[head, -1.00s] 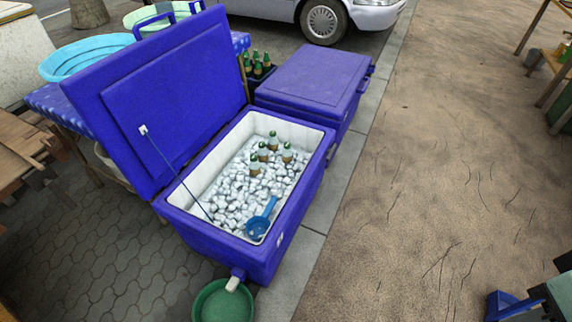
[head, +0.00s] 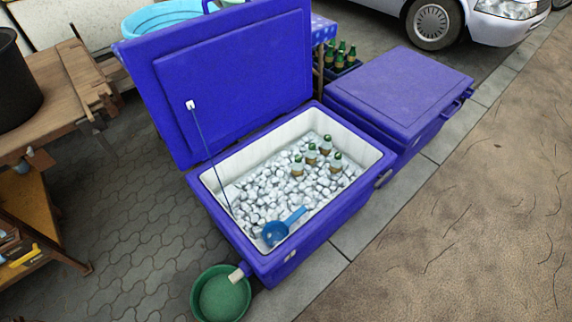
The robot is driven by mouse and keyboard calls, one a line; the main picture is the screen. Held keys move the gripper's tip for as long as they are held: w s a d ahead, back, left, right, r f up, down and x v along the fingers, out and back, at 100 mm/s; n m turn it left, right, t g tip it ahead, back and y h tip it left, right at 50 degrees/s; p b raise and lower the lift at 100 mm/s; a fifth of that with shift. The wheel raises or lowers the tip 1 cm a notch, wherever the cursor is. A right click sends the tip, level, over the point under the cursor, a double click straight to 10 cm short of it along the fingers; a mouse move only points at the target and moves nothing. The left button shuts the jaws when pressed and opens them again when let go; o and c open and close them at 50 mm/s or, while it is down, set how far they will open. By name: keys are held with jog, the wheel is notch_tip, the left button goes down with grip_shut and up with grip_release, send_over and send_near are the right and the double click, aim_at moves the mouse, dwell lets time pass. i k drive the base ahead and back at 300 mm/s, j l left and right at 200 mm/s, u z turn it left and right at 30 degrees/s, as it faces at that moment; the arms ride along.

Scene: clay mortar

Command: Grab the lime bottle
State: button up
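My gripper is not in view.
A blue scoop (head: 276,232) lies on the ice. The cooler's lid (head: 235,80) stands open at the left. A closed blue cooler (head: 400,90) is behind right. A green basin (head: 220,297) sits in front. Bottles fill a dark crate (head: 341,67). Open ground (head: 470,240) lies right.

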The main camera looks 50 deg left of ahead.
aim_at(298, 167)
jog(key=i+u, duration=0.25)
jog(key=u, duration=0.25)
jog(key=i+l+u, duration=0.1)
jog(key=i+u, duration=0.15)
jog(key=u, duration=0.2)
jog(key=i+l+u, duration=0.2)
jog(key=u, duration=0.3)
jog(key=i+l+u, duration=0.2)
jog(key=u, duration=0.25)
jog(key=i+l+u, duration=0.15)
jog(key=l+u, duration=0.25)
jog(key=i+l+u, duration=0.15)
jog(key=u, duration=0.25)
jog(key=l+u, duration=0.8)
jog(key=i+l, duration=0.05)
